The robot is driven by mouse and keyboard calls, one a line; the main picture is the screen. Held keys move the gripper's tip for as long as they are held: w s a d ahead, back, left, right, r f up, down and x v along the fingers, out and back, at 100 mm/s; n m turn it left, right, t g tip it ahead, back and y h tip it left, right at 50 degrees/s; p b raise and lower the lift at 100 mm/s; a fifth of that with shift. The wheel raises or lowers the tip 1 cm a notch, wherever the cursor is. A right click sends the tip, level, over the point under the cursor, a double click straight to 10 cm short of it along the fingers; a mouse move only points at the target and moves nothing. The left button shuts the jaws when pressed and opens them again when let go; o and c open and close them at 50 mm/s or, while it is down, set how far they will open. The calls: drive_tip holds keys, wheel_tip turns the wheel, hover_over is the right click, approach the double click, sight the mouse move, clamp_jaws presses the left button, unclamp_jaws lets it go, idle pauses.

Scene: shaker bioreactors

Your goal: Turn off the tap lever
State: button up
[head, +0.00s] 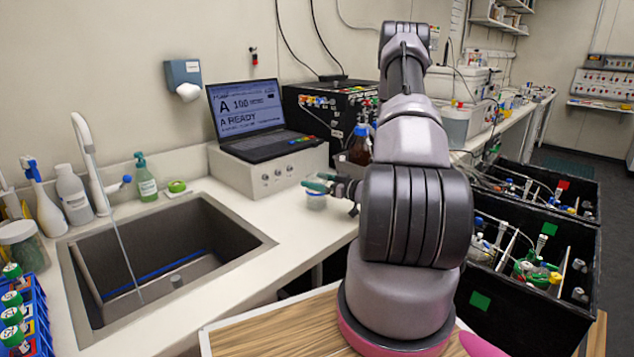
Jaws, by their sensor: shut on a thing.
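The white tap (90,165) stands at the back edge of the sink (262,243), on the left of the head view. Its lever has a blue tip (127,179) and sticks out to the right. A thin stream of water (122,245) runs from the spout down into the sink. My gripper (318,185) is well to the right of the tap, low over the counter, partly hidden by my arm. It is shut on a small pale-blue container (316,201). I cannot tell whether the container touches the counter.
A green soap bottle (146,180) and a green round item (177,186) are close right of the lever. White bottles (73,196) stand left of the tap. A laptop (250,120) sits on a white box (268,170). The counter between sink and gripper is clear.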

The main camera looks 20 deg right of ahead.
drive_tip(key=shift+f, duration=0.15)
drive_tip(key=o, duration=1.2)
drive_tip(key=shift+o, duration=0.2)
